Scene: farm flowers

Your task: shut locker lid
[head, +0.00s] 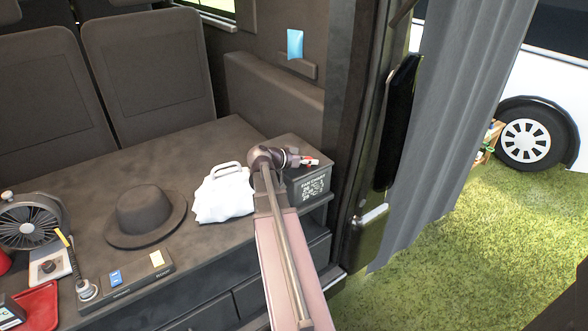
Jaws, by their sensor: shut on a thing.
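The locker is probably the dark box (310,188) with white writing on its front, at the right end of the counter. Its top (288,144) looks flat, and I cannot tell any gap under the lid. My arm reaches up from the bottom of the head view, and my gripper (304,160) is at the box's top front edge. It is shut on a small red and white thing (311,161). The view is too small to tell whether this touches the lid. My wrist hides the box's left part.
A white bag (223,195) stands just left of my wrist. A door post and grey curtain (445,130) are on the right, with grass beyond.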

